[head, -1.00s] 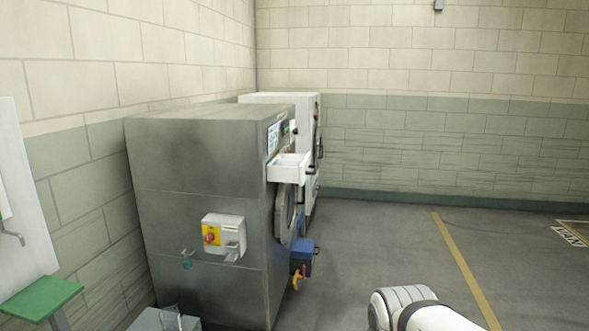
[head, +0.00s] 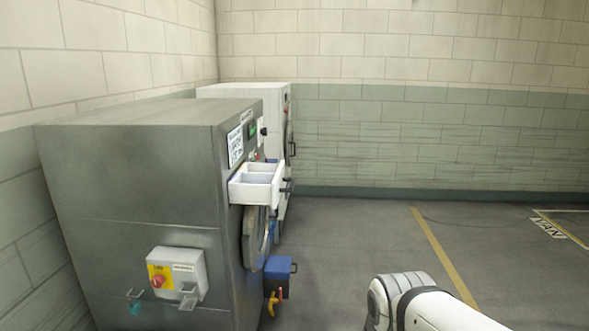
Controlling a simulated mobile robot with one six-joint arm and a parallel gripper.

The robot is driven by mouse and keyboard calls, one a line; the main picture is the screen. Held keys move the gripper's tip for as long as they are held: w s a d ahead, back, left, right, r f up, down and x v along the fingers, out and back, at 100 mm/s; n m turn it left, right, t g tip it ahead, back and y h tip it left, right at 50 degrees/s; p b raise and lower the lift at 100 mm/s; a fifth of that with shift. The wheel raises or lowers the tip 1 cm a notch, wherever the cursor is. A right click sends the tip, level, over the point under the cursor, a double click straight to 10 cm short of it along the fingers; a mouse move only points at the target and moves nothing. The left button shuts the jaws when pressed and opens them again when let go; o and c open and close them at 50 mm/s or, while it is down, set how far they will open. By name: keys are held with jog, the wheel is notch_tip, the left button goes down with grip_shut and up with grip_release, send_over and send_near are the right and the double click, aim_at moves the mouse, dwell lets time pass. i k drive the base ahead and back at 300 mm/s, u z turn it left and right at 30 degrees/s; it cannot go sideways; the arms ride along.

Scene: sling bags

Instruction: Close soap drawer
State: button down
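The white soap drawer (head: 257,183) sticks out from the front of the grey steel washing machine (head: 140,170), near its top. It is pulled open and its inner compartments show from above. A dark handle shows at its right end. My arm shows at the bottom right, low and apart from the machine. My gripper is not in the picture.
A second, white machine (head: 240,91) stands behind the grey one. Below the drawer are the round door (head: 255,238), a blue box (head: 279,271) and a yellow tap (head: 272,303). A white switch box (head: 177,275) with a red knob is on the machine's side. The floor (head: 340,235) to the right is clear.

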aim_at(254, 183)
jog(key=z, duration=0.2)
jog(key=i, duration=1.35)
jog(key=z, duration=0.05)
